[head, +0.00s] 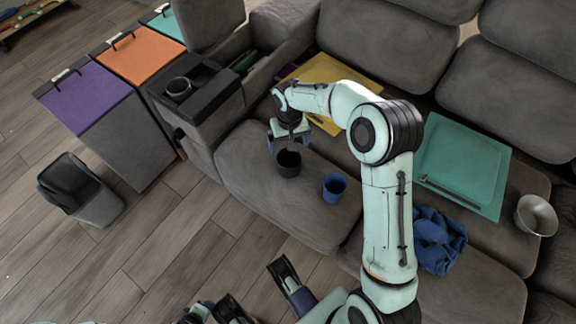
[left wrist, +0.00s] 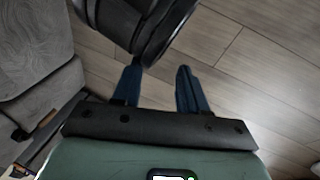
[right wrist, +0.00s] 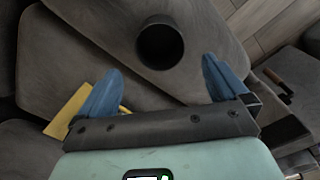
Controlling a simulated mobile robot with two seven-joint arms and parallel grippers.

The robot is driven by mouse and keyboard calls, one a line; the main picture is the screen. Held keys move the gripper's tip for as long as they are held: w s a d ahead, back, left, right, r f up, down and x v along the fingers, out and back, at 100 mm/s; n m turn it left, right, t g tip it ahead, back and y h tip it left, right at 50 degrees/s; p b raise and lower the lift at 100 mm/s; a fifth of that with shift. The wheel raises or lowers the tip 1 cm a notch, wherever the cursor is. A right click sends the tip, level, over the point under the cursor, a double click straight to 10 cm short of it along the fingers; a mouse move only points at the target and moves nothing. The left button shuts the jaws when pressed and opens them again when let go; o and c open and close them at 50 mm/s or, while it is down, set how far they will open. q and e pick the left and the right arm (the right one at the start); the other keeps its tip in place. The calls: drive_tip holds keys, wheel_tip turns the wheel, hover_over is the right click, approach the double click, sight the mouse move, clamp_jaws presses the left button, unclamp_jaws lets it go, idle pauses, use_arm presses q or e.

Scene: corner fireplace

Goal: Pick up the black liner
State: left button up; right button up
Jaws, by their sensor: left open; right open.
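The black liner (head: 288,163) looks like a small dark open cup standing upright on the grey sofa seat. It also shows in the right wrist view (right wrist: 160,45), its round dark opening facing the camera. My right gripper (head: 289,141) is open right by the liner, seen just behind and above it in the head view. In the right wrist view its blue fingers (right wrist: 160,85) are spread, with the liner beyond their tips and nothing between them.
A blue cup (head: 335,188) stands close to the liner's right. A yellow tray (head: 330,70), a teal tray (head: 462,160), a blue cloth (head: 437,240) and a metal bowl (head: 537,215) lie on the sofa. A dark bin (head: 80,190) stands on the floor.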

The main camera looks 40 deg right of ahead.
wheel_tip(320, 180, down, 5)
drive_tip(key=b, duration=0.3)
hover_over(289, 157)
drive_tip(key=s+a, duration=0.3)
drive_tip(key=f, duration=0.5)
drive_tip(key=shift+d, duration=0.25)
use_arm(q)
drive_tip(key=f, duration=0.1)
drive_tip(key=a+f, duration=0.1)
drive_tip(key=f, duration=0.2)
drive_tip(key=shift+a, duration=0.35)
use_arm(e)
drive_tip(key=shift+r, duration=0.15)
drive_tip(key=c, duration=1.1)
